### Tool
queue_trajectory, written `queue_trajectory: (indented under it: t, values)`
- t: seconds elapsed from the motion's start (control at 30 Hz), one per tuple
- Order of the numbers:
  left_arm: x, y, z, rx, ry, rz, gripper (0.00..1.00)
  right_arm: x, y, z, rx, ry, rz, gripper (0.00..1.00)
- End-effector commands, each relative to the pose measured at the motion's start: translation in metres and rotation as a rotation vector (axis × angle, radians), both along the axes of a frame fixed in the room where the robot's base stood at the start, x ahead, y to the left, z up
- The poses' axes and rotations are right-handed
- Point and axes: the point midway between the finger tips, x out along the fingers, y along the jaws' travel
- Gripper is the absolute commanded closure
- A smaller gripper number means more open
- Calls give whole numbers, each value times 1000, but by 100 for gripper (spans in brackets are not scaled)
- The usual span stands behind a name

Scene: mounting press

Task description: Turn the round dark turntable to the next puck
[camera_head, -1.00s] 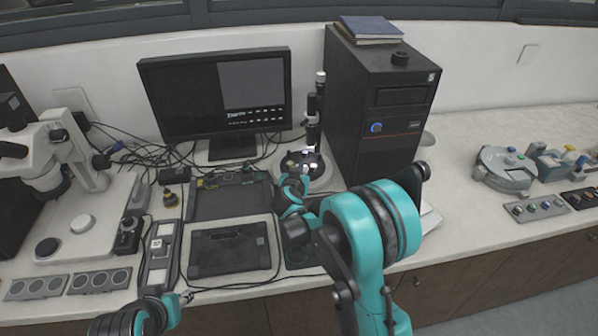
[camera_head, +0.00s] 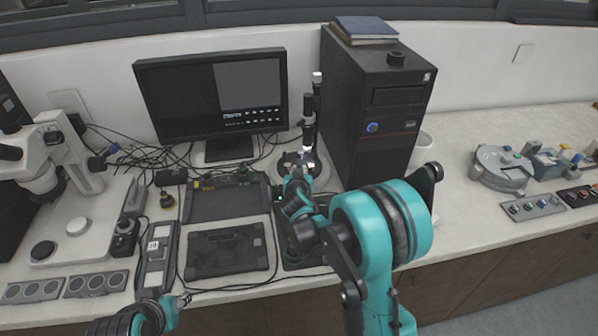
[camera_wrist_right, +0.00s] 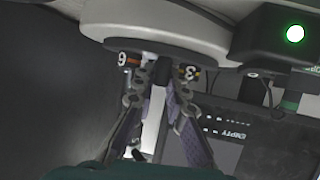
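The round dark turntable (camera_head: 284,161) sits on a pale round base beneath an upright camera tube, left of the computer tower. My right gripper (camera_head: 298,178) is at its front edge and hides part of it. Contact is unclear. My left gripper (camera_head: 184,299) is small at lower left, away from the turntable.
A black box with a green light (camera_wrist_right: 294,34) is close to the right of the right gripper. The computer tower (camera_head: 374,105) stands right of the turntable, the monitor (camera_head: 212,95) behind left. Dark trays (camera_head: 226,251) lie in front left.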

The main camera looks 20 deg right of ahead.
Motion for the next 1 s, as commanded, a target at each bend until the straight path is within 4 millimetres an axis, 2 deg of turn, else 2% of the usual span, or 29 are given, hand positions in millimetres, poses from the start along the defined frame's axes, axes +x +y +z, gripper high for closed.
queue_trajectory:
  t: [0.37,0.73,1.0]
  values:
    - [0,0,0,0,0,0,60,-3,1,1,0,0,0,78]
    - [0,0,0,0,0,0,60,-53,16,23,1,0,2,78]
    - [0,0,0,0,0,0,60,-67,20,28,0,1,-1,78]
